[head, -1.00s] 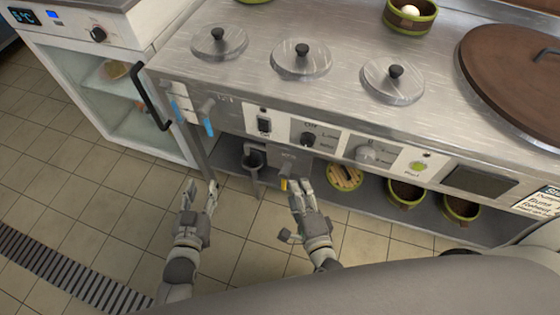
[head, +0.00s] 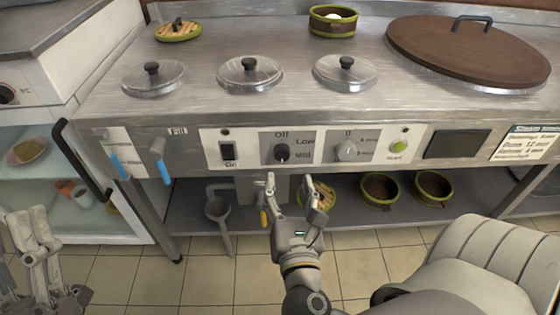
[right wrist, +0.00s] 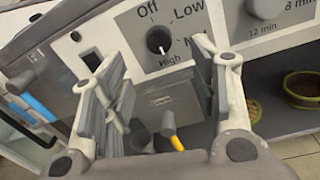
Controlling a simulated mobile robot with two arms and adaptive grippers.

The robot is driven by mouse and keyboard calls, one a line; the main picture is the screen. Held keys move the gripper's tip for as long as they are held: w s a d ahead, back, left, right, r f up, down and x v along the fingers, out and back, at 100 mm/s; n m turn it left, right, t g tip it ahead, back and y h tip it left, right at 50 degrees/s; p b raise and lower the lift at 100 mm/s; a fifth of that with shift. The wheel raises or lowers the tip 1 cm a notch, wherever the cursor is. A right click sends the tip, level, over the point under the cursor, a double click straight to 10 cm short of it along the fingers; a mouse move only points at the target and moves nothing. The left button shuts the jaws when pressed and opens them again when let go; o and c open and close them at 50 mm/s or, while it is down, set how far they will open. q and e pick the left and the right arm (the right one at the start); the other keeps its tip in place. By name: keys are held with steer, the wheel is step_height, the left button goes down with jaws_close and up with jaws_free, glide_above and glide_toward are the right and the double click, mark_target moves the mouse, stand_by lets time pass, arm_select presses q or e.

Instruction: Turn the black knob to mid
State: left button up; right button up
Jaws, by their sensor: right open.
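The black knob (head: 282,153) is on a white panel on the front of the steel counter, with Off, Low and Mid printed around it. It also shows in the right wrist view (right wrist: 158,39), where High is printed below it. There its white mark seems to point down toward High. My right gripper (head: 289,180) is open and empty, just below and in front of the knob, its two fingers pointing up at the panel. In the right wrist view the knob appears between the fingertips, not touched. My left gripper (head: 31,228) is low at the left edge, away from the knob.
A grey timer knob (head: 347,150) and a green start button (head: 399,146) are right of the knob. A black switch (head: 228,151) and blue-handled taps (head: 162,162) are to the left. A shelf with bowls (head: 380,190) is below.

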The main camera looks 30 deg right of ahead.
mark_target(283, 156)
steer(key=x, duration=0.8)
steer(key=shift+r, duration=0.1)
steer(key=shift+w+d, duration=0.2)
steer(key=shift+w, duration=0.2)
steer(key=c, duration=1)
